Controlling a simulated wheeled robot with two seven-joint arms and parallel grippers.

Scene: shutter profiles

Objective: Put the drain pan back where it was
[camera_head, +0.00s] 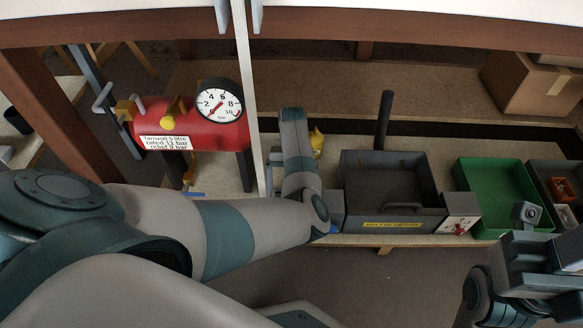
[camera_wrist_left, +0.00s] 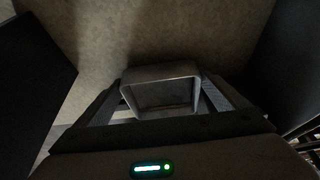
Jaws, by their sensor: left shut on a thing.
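My left gripper (camera_wrist_left: 160,88) is shut on a small grey, hollow, box-like piece with an open side, which looks like the drain pan (camera_wrist_left: 162,72). It sits between the two fingers in the left wrist view. In the head view my left arm reaches over the lower shelf, and its wrist hides the gripper and the held piece. The red air tank (camera_head: 200,125) with a round gauge stands left of the wrist, with a brass-coloured fitting beneath it. My right gripper (camera_head: 530,250) is at the lower right; its fingers do not show clearly.
A white upright profile (camera_head: 246,90) stands between the tank and my left wrist. A cardboard box (camera_head: 530,85) lies at the back right.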

